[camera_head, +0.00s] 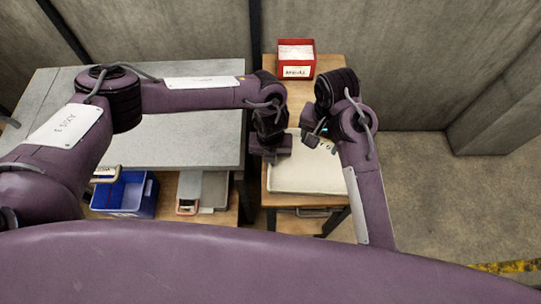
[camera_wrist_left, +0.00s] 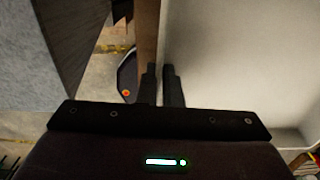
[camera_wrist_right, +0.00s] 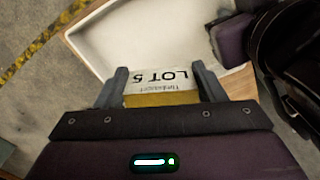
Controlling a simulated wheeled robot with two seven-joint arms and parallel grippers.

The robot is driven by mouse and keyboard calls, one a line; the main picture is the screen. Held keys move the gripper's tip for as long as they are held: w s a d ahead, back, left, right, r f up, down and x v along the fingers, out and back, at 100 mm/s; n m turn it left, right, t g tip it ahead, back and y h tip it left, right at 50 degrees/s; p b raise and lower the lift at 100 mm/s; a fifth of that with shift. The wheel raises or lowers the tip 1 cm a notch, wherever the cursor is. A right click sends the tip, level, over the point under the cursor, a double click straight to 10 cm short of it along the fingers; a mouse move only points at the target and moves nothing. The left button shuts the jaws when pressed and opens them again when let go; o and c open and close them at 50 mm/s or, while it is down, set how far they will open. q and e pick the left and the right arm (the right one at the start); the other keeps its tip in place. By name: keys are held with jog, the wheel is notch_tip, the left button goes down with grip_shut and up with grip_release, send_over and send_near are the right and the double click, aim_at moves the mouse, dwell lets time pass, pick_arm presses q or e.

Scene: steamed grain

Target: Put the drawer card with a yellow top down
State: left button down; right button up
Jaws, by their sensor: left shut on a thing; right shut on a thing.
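The drawer card (camera_wrist_right: 160,85) is white with printed "LOT 5" and a yellow band along its top edge. My right gripper (camera_wrist_right: 165,80) is shut on it, with the yellow band toward the palm and the lettering upside down in the right wrist view. In the head view my right gripper (camera_head: 313,137) is over the back right of a shallow white tray (camera_head: 305,178). My left gripper (camera_head: 272,157) is at the tray's left edge. In the left wrist view its fingers (camera_wrist_left: 162,70) are close together on the tray's left wall (camera_wrist_left: 167,40).
A red box (camera_head: 296,71) with a label stands behind the tray on the wooden bench. A grey table (camera_head: 190,145) is at left. A blue bin (camera_head: 125,196) and flat boards (camera_head: 203,190) sit on a lower shelf. Open floor (camera_head: 430,190) lies right.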

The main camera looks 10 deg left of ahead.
aim_at(311, 169)
pick_arm(q)
jog(key=shift+a, duration=0.1)
pick_arm(e)
notch_tip(311, 169, down, 12)
jog(key=shift+f, duration=0.1)
dwell(0.5)
jog(key=shift+s+f, duration=0.1)
jog(key=o, duration=1)
notch_tip(311, 169, up, 12)
